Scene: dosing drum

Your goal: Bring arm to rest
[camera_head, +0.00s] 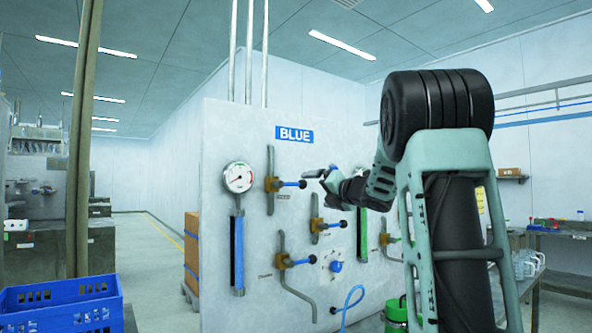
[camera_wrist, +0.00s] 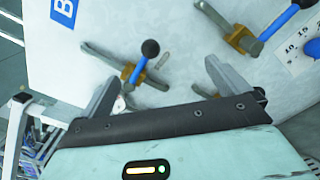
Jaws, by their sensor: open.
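My arm is raised and bent in front of a grey panel (camera_head: 225,130) with a blue "BLUE" sign (camera_head: 294,134). My gripper (camera_head: 322,175) is near the panel's middle right in the head view. In the wrist view, my gripper (camera_wrist: 165,85) has its two fingers spread apart with nothing between them. A valve with a blue lever and black knob (camera_wrist: 138,65) shows beyond the fingers, apart from them as far as I can tell. Part of the panel is hidden behind my arm.
The panel carries a round gauge (camera_head: 238,177), several valves and a blue dial (camera_head: 336,266). A blue crate (camera_head: 62,305) stands at lower left. A workbench (camera_head: 565,247) with glassware is at right. Open floor (camera_head: 135,240) runs left of the panel.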

